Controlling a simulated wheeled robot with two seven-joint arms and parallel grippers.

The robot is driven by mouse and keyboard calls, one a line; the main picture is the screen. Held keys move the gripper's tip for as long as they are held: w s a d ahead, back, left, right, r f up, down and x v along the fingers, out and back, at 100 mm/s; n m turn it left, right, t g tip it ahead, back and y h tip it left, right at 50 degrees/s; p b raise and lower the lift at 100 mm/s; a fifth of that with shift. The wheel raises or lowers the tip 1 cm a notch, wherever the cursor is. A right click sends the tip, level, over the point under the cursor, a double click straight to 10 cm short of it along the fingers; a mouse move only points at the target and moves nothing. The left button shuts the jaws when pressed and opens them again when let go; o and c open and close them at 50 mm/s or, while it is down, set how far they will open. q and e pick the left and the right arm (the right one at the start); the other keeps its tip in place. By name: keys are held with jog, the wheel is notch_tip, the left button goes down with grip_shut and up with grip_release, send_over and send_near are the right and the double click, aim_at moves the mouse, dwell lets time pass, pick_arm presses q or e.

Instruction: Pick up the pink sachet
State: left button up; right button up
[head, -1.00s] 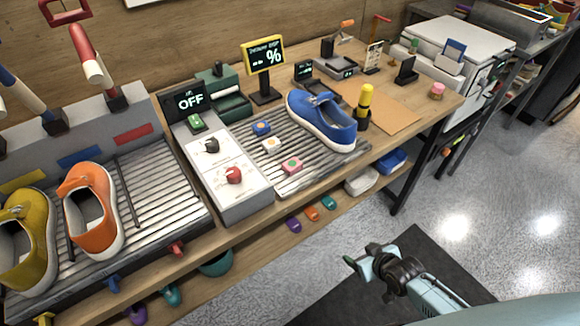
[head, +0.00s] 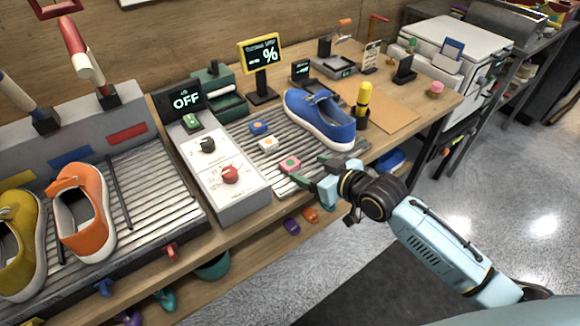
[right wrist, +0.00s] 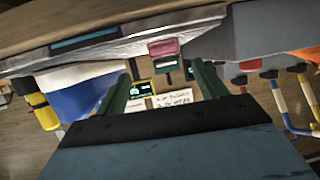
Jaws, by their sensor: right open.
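The pink sachet (head: 289,165) is a small pink block with a green mark. In the right wrist view the pink sachet (right wrist: 164,48) shows beyond and between the open fingertips (right wrist: 160,72). My left gripper is not in view.
A blue sneaker (head: 318,120) stands on the tray behind the sachets. A control box with knobs (head: 222,180) borders the tray on the left. A yellow bottle (head: 363,102) stands to the right. Orange and yellow shoes (head: 80,215) sit on the left rack.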

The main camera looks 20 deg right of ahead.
aim_at(292, 164)
jog(key=shift+a+b+x, duration=0.15)
jog(key=shift+b+x, duration=0.1)
jog(key=shift+x, duration=1.3)
jog(key=shift+a+b+x, duration=0.2)
jog(key=shift+b+x, duration=0.05)
jog(key=shift+x, duration=1.3)
jog(key=shift+s, duration=0.2)
jog(key=c, duration=1.1)
jog(key=shift+o, duration=0.2)
